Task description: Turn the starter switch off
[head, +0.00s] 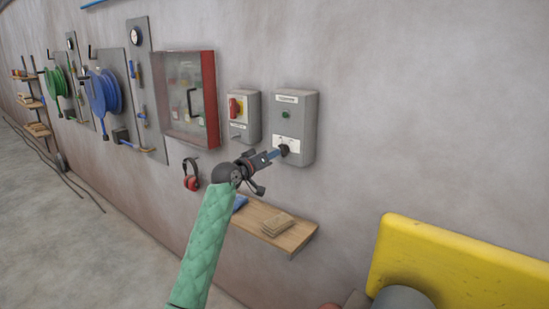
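The starter box (308,125) is a grey box on the wall, with a label at its top, a green button (286,114) and a white plate low on its front. A black rotary switch knob (284,149) sits on that plate. My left gripper (275,154) reaches up from below left, its blue fingertips at the knob. They look to be touching or very near it; I cannot tell whether they are closed around it. The knob's exact angle is too small to read. My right gripper is not in view.
Red earmuffs (190,175) hang below. A wooden shelf (290,238) juts out under the boxes. A yellow panel (445,260) stands at lower right.

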